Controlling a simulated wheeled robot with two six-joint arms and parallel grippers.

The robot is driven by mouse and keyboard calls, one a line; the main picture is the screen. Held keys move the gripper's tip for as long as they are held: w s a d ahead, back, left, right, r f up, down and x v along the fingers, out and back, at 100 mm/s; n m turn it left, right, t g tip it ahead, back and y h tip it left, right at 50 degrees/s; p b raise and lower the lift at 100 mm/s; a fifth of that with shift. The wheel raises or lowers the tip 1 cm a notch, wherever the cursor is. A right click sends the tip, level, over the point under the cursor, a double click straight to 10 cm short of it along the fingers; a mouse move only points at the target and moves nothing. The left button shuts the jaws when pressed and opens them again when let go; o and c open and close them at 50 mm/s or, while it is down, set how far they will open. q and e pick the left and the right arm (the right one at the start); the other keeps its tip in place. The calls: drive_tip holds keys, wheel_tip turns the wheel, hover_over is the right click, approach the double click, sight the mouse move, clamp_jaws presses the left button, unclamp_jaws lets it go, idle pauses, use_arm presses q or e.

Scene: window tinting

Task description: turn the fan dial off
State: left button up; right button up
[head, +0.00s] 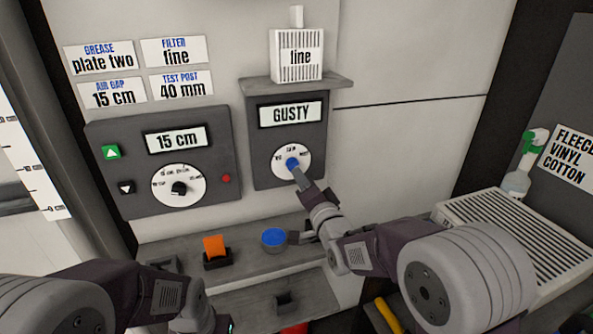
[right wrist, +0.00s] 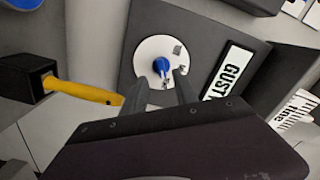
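The fan dial (head: 281,170) is a white disc on a dark panel, with a blue knob (head: 292,163) in its middle. The display (head: 290,113) above it reads GUSTY. The dial's small labels are too blurred to read surely. My right gripper (head: 300,174) is at the blue knob. In the right wrist view, its two fingers (right wrist: 162,84) stand apart on either side of the blue knob (right wrist: 160,65), with gaps showing. My left gripper (head: 205,322) is low at the bottom edge of the head view, mostly cut off; its fingers do not show clearly.
To the left is a panel with a 15 cm display (head: 177,140) and a black knob (head: 179,189). A ledge below holds an orange block (head: 214,246) and a blue round cap (head: 273,237). A spray bottle (head: 518,182) and a slatted grey unit (head: 520,235) stand at right.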

sight(293, 165)
drive_tip(key=x, duration=0.5)
drive_tip(key=shift+w+a+p, duration=0.1)
drive_tip(key=shift+p, duration=0.25)
drive_tip(key=shift+r, duration=0.1)
clamp_jaws()
drive_tip(key=n+b, duration=1.2)
drive_tip(key=n, duration=1.2)
